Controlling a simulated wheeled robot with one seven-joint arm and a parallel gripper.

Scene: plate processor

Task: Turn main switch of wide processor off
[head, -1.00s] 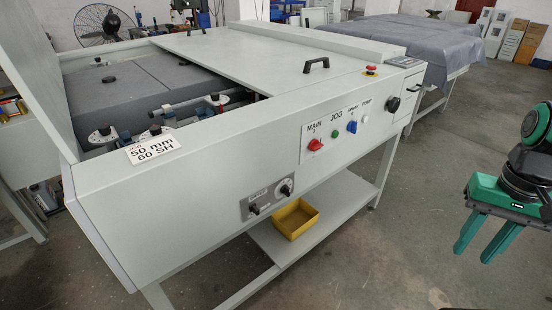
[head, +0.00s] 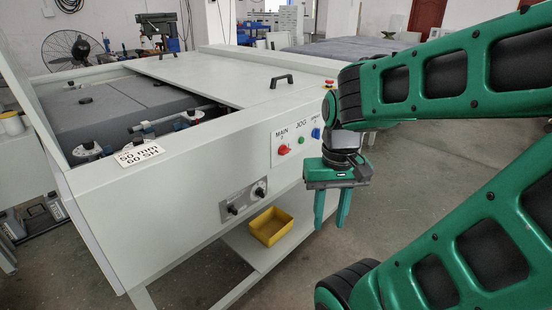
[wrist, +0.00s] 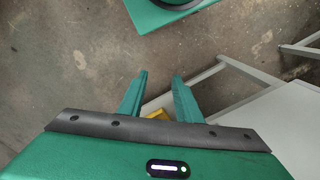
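The wide processor (head: 190,165) is a long light-grey machine in the head view. Its red main switch (head: 283,149) sits on the white panel on its front, under the label MAIN. My gripper (head: 331,222) is in front of the machine, to the right of the switch and lower, fingers pointing down. It is open and empty, apart from the switch. In the wrist view the two green fingers (wrist: 158,98) stand apart over the floor. The switch is not in the wrist view.
A green jog button (head: 301,140) and a blue switch (head: 316,133) sit right of the main switch. A yellow bin (head: 270,226) stands on the shelf below. The floor in front is clear.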

